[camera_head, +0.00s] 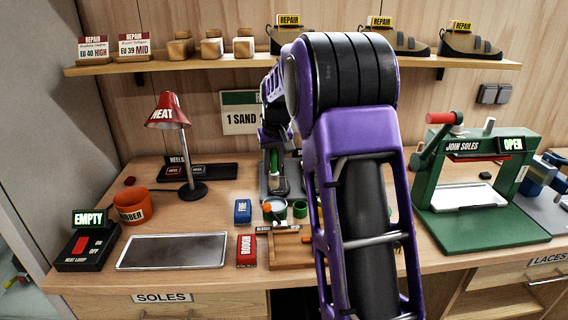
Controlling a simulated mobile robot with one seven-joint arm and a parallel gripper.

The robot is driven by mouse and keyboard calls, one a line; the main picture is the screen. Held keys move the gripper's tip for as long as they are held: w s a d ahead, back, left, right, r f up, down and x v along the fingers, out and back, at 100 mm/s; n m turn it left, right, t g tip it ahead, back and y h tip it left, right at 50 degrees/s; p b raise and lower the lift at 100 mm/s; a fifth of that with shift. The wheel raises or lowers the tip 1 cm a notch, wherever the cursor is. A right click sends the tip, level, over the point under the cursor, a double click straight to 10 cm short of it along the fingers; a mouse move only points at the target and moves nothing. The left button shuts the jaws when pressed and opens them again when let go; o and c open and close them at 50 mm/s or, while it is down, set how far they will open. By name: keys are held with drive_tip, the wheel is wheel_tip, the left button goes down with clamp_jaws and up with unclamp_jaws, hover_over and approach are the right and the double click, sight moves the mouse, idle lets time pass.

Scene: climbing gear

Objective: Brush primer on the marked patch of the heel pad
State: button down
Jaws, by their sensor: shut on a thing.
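My gripper (274,182) points down over the back middle of the bench, small and partly hidden by my own arm. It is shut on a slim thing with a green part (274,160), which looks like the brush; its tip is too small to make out. Just below and in front stands a small open pot (274,207), with a green pot (300,209) to its right. Whether either holds primer I cannot tell. A dark tray (222,172) marked HEELS lies at the back left. I cannot make out the heel pad or its marked patch.
A red lamp (166,113) marked HEAT stands left, near an orange RUBBER tub (131,206) and a grey tray (172,251). Blue (243,211) and red (246,250) blocks lie mid-bench. A green press (480,190) reading OPEN stands right. A shelf (220,63) runs above.

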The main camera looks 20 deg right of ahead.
sight(274, 186)
drive_tip(key=shift+f+b, duration=2.2)
drive_tip(key=shift+f, duration=0.7)
drive_tip(key=shift+s+f, duration=0.1)
drive_tip(key=shift+f, duration=0.55)
drive_tip(key=shift+r+p, duration=2.65)
drive_tip(key=shift+r, duration=1)
drive_tip(key=shift+f, duration=0.1)
